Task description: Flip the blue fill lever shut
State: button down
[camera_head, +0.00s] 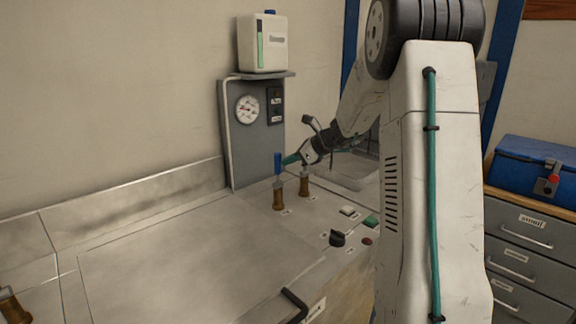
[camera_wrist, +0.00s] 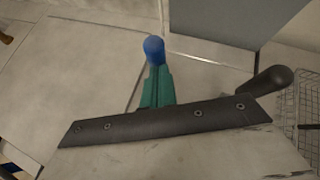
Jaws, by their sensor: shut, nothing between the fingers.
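The blue fill lever (camera_head: 277,162) stands upright on a brass valve body (camera_head: 279,197) on the bench top in the head view. Its rounded blue end (camera_wrist: 154,48) shows in the wrist view just beyond the green fingers. My gripper (camera_head: 288,160) is shut and empty, with its green fingertips right beside the lever. It also shows in the wrist view (camera_wrist: 157,75). I cannot tell whether the fingertips touch the lever. The lower part of the lever is hidden in the wrist view by the fingers and the dark gripper bar.
A second brass valve (camera_head: 304,184) stands close behind to the right, under my gripper. A grey panel (camera_head: 246,150) with a gauge (camera_head: 247,109) and a white tank (camera_head: 263,43) rises behind. A black knob (camera_head: 337,238) sits at the front. The bench plate (camera_head: 190,255) to the left is clear.

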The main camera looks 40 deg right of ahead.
jog(key=shift+w+a+r, duration=0.1)
jog(key=shift+w+r, duration=0.3)
dwell(0.3)
jog(key=w+r+v, duration=0.1)
jog(key=v, duration=0.9)
jog(key=shift+f, duration=0.1)
